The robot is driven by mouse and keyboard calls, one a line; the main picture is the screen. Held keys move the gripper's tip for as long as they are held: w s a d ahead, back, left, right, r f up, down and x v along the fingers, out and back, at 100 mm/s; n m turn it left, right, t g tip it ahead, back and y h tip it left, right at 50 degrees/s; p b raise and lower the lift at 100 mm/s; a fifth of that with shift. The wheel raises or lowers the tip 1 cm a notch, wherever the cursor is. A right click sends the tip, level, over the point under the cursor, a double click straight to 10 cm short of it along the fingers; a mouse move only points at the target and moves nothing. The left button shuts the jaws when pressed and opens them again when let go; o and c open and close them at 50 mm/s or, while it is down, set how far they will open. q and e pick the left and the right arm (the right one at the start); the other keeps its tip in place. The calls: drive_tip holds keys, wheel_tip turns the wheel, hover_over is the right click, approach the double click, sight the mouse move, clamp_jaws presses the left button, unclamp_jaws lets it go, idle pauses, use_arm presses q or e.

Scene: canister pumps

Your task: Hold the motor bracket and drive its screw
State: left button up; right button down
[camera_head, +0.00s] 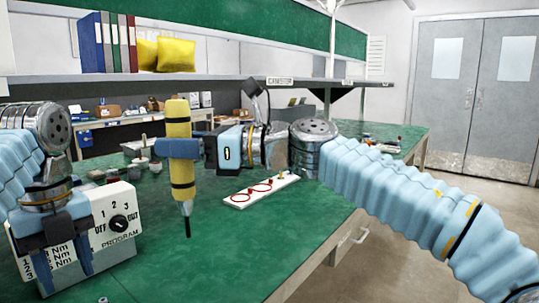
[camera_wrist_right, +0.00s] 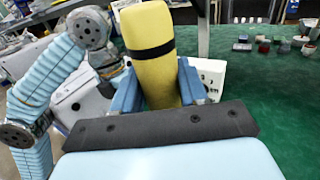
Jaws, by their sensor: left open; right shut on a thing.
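A yellow power driver (camera_head: 179,125) with black bands hangs upright above the green bench, its dark bit pointing down. My right gripper (camera_head: 178,148) is shut around the driver's body. The right wrist view also shows the yellow driver (camera_wrist_right: 148,50) between the blue fingers. My left gripper (camera_head: 62,268) is open, fingers pointing down, in front of the white program box (camera_head: 118,215); nothing shows between its fingers. I cannot make out the motor bracket or its screw in either view.
A white strip with red rings (camera_head: 240,200) lies on the green bench (camera_head: 300,222), right of the driver. Small parts (camera_head: 140,162) lie behind the box. A shelf (camera_head: 230,80) with binders and yellow bags runs above. The bench front is mostly clear.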

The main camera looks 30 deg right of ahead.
use_arm(q)
wheel_tip(320, 180, down, 12)
use_arm(e)
drive_tip(key=s+a+n+g+y, duration=0.2)
drive_tip(key=a+g, duration=0.4)
drive_tip(key=a, duration=0.6)
drive_tip(key=n+y, duration=0.1)
drive_tip(key=n, duration=0.1)
drive_tip(key=shift+s+a+n, duration=0.3)
drive_tip(key=shift+s+a, duration=0.05)
use_arm(q)
clamp_jaws()
drive_tip(key=c, duration=0.7)
unclamp_jaws()
clamp_jaws()
use_arm(e)
drive_tip(key=shift+f, duration=2.55)
